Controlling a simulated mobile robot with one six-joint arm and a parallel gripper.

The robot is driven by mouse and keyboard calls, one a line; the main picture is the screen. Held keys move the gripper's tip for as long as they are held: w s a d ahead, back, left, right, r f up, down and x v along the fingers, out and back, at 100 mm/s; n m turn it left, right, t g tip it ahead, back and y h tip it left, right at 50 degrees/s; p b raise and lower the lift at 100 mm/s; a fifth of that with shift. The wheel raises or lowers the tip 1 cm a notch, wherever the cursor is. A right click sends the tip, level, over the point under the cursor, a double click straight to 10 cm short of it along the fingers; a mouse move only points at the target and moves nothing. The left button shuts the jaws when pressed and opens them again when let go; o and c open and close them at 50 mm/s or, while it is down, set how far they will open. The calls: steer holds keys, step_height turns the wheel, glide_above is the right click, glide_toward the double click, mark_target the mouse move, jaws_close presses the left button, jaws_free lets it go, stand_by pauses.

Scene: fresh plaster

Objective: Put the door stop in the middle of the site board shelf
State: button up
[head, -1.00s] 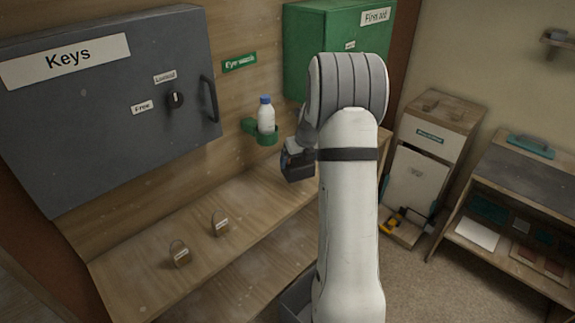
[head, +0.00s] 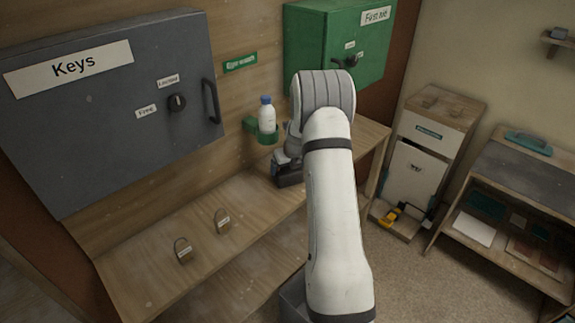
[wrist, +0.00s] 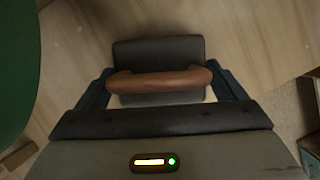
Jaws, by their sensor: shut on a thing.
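The door stop appears to be a dark grey block (wrist: 160,52) with a brown curved handle (wrist: 160,81), seen in the wrist view. My gripper (wrist: 162,88) is shut on it, with a blue finger at either side. In the head view the dark block (head: 289,179) hangs under my gripper (head: 286,161), over or near the right half of the wooden site board shelf (head: 255,205). I cannot tell whether the block touches the shelf. My arm hides part of the shelf's right side.
Two tagged padlocks (head: 183,251) (head: 222,222) stand on the shelf's left part. A green holder (head: 266,137) with a white eye-wash bottle (head: 267,117) sits on the back board just above my gripper. The grey Keys cabinet (head: 110,130) and green first aid box (head: 325,50) overhang the shelf.

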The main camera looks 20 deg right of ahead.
steer(key=o, duration=1.2)
steer(key=shift+c, duration=0.2)
